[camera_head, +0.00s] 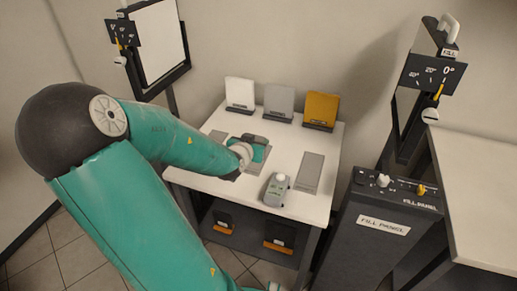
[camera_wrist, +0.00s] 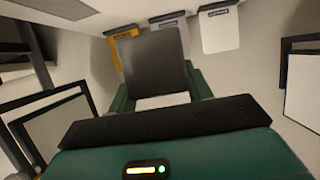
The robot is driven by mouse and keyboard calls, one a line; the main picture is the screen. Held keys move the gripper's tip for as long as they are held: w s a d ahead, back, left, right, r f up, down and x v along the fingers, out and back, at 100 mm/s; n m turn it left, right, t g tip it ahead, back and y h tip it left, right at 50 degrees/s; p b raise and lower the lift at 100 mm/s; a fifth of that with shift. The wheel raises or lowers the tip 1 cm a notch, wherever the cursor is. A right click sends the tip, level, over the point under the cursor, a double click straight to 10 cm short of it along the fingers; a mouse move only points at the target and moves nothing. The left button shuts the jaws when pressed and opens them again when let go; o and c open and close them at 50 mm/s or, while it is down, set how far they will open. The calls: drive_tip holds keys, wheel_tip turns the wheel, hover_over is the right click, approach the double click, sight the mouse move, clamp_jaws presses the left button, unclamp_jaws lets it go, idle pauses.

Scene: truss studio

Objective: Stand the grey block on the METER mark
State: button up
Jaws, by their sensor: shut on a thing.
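My gripper (camera_head: 256,149) is low over the back left part of the white table (camera_head: 222,118). In the wrist view a dark grey block (camera_wrist: 152,68) is between the teal fingers, and the gripper is shut on it. In the head view the block is mostly hidden by my gripper. I cannot tell whether it touches the table. A flat grey marked rectangle (camera_head: 309,172) lies bare on the right of the table. Part of another grey mark (camera_head: 217,136) shows left of my gripper. I cannot read METER on either mark.
A white card (camera_head: 240,92), a grey card (camera_head: 279,101) and a yellow card (camera_head: 321,107) stand along the back. A grey device with a white dome (camera_head: 276,190) stands near the front edge.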

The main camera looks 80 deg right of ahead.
drive_tip(key=d+f, duration=0.3)
drive_tip(key=w+d+f, duration=0.1)
drive_tip(key=d+f, duration=0.1)
drive_tip(key=d, duration=0.2)
drive_tip(key=d+f, duration=0.3)
drive_tip(key=d, duration=0.1)
drive_tip(key=shift+w+d+f, duration=0.1)
drive_tip(key=shift+w+f, duration=0.2)
drive_tip(key=shift+w, duration=0.05)
drive_tip(key=f, duration=0.3)
drive_tip(key=shift+d+f, duration=0.2)
drive_tip(key=shift+a+f, duration=0.15)
drive_tip(key=shift+f, duration=0.2)
